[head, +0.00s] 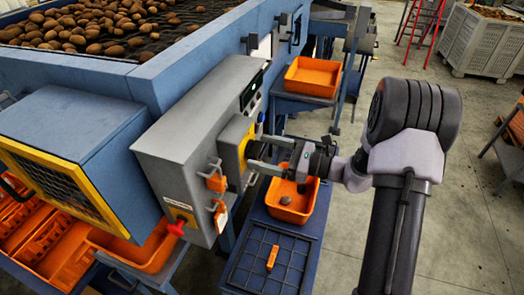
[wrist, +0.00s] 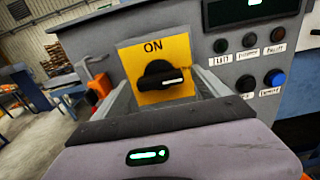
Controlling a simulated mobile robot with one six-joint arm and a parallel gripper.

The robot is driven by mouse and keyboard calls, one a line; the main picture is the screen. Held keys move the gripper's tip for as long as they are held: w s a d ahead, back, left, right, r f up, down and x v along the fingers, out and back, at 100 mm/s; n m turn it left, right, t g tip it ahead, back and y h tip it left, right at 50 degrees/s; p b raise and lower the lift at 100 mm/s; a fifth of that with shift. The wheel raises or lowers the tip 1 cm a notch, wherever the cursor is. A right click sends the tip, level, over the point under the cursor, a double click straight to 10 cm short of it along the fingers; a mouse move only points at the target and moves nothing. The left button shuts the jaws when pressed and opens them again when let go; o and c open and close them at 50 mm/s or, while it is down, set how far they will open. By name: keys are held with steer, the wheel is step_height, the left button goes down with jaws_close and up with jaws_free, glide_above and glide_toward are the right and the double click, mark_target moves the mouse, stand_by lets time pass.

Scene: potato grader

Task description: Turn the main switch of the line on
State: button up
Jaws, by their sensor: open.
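The main switch is a black rotary knob (wrist: 158,80) on a yellow plate (wrist: 180,52) marked ON at its top, in the wrist view. The knob's white mark points to the right, not up at the word ON. In the head view the yellow plate (head: 233,137) is on the side of the grey control box (head: 190,125), and its knob is hard to make out. My gripper (head: 257,152) is open in front of the plate, with one finger on each side of the knob. It also shows in the wrist view (wrist: 162,88). I cannot tell whether the fingers touch the knob.
Several buttons (wrist: 248,83), one blue (wrist: 275,78), sit right of the switch. Orange padlocks (head: 216,182) hang on the box beside my gripper, and a red handle (head: 177,228) sticks out below. An orange bin (head: 291,203) stands under my gripper. The floor to the right is mostly clear.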

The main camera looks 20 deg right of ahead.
steer(key=shift+w+a, duration=0.15)
steer(key=shift+a, duration=0.15)
steer(key=c, duration=1.4)
